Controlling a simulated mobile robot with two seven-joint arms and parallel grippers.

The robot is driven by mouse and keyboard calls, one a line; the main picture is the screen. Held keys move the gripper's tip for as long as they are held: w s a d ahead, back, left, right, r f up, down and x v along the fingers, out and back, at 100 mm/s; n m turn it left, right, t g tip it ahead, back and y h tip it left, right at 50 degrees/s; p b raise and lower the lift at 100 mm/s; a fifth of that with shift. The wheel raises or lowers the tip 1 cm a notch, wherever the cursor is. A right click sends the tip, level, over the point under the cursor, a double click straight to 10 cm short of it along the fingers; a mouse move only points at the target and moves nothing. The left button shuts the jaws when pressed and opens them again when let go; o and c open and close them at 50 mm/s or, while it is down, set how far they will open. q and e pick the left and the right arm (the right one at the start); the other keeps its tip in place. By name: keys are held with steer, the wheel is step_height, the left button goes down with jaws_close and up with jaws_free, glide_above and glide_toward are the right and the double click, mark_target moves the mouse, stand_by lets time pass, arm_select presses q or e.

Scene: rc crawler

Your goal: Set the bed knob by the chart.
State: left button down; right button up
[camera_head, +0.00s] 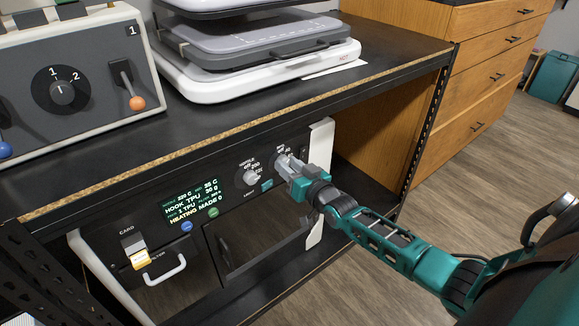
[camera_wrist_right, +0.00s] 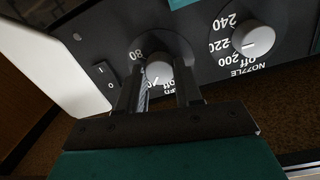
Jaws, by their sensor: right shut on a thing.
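The bed knob (camera_wrist_right: 158,72) is a pale round knob on the machine's dark front panel, with "Off" and "80" readable around it in the right wrist view. My right gripper (camera_head: 288,163) is shut on the bed knob, its two dark fingers (camera_wrist_right: 160,88) on either side of it. The fingers and wrist hide most of that knob and its dial in the head view. The nozzle knob (camera_head: 250,177) is beside it, and shows in the right wrist view (camera_wrist_right: 254,38). I cannot make out a chart. My left gripper is not in view.
A control box (camera_head: 75,80) with a dial and lever stands on the shelf top (camera_head: 220,115), beside a stack of grey and white flat devices (camera_head: 255,50). A white sheet (camera_head: 336,68) lies by the stack. A wooden drawer cabinet (camera_head: 490,75) stands to the right.

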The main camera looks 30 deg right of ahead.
steer(key=o, duration=1)
steer(key=shift+o, duration=0.2)
steer(key=shift+s, duration=0.1)
steer(key=s+p, duration=0.3)
steer(key=s, duration=0.9)
steer(key=shift+s+d+r, duration=0.25)
steer(key=shift+s, duration=0.1)
